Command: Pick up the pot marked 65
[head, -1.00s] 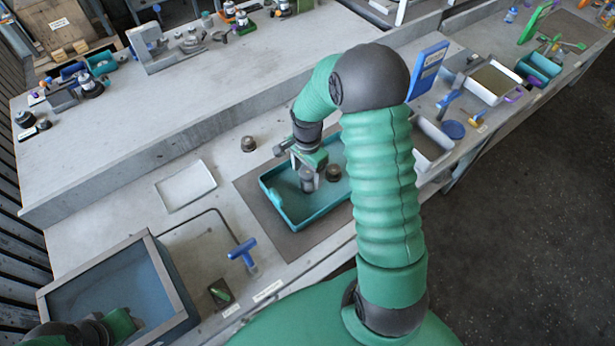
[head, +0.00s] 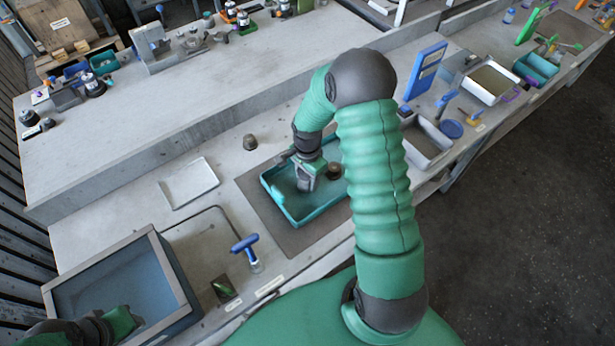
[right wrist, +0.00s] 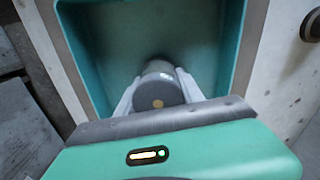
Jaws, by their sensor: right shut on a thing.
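A grey round pot (right wrist: 160,86) with a tan dot on its end shows in the right wrist view, inside the teal tray (right wrist: 95,60). A small pale mark on it is too small to read. My right gripper (right wrist: 157,92) has a pale finger on each side of the pot and is shut on it. In the head view my right gripper (head: 306,182) is low in the tray (head: 305,217), and mostly hides the pot. My left gripper (head: 122,322) is over the framed basin at the lower left; its fingers cannot be made out.
A brownish pot (head: 333,171) stands in the tray, right of my right gripper. Another (head: 250,142) stands on the bench behind the tray. A grey bin (head: 425,142) stands right.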

